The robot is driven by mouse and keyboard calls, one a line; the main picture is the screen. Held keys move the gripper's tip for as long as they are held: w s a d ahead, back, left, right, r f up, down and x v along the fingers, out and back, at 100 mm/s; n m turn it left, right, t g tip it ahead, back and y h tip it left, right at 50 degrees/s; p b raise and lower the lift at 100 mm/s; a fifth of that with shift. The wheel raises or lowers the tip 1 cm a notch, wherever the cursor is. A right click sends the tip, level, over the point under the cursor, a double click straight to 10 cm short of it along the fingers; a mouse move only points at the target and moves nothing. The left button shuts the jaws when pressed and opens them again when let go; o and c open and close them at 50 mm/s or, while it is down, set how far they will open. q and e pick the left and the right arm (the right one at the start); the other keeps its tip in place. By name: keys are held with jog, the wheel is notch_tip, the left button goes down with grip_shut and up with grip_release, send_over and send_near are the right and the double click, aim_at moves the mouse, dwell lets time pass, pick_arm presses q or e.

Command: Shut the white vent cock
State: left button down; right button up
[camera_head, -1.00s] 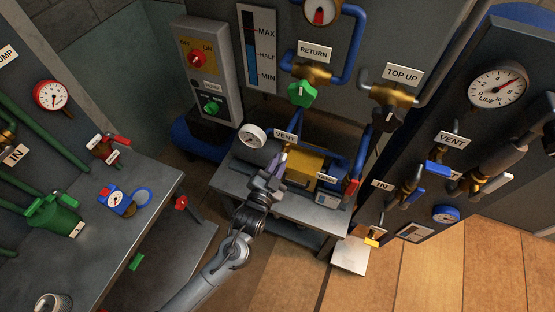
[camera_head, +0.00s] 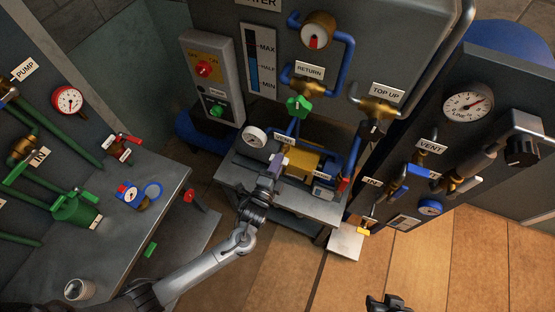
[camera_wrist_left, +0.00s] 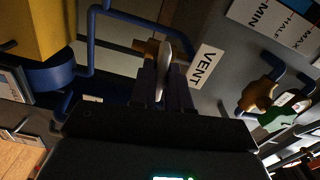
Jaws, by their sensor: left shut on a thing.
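The white vent cock (camera_wrist_left: 163,62) shows in the left wrist view as a white lever beside a small brass body, near a VENT label (camera_wrist_left: 203,67). My left gripper (camera_wrist_left: 170,88) is shut on this lever, one finger on each side. In the head view my left gripper (camera_head: 278,162) is at the pump unit, just below its VENT label (camera_head: 284,139); there it hides most of the cock. My right gripper (camera_head: 387,303) shows only as a dark shape at the bottom edge, and its jaws cannot be made out.
A yellow block (camera_head: 301,164) and blue pipes are close to the left gripper. A white-faced gauge (camera_head: 255,137) is at its upper left. A second VENT label (camera_head: 431,146) with a blue lever (camera_head: 419,170) is on the right panel. The wooden floor (camera_head: 450,265) at lower right is mostly clear.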

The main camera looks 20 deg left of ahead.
pick_arm(q)
jog(key=shift+m+p, duration=0.35)
jog(key=shift+m, duration=0.35)
jog(key=c, duration=1.2)
grip_release()
jog(key=s, duration=1)
jog(key=shift+s, duration=0.4)
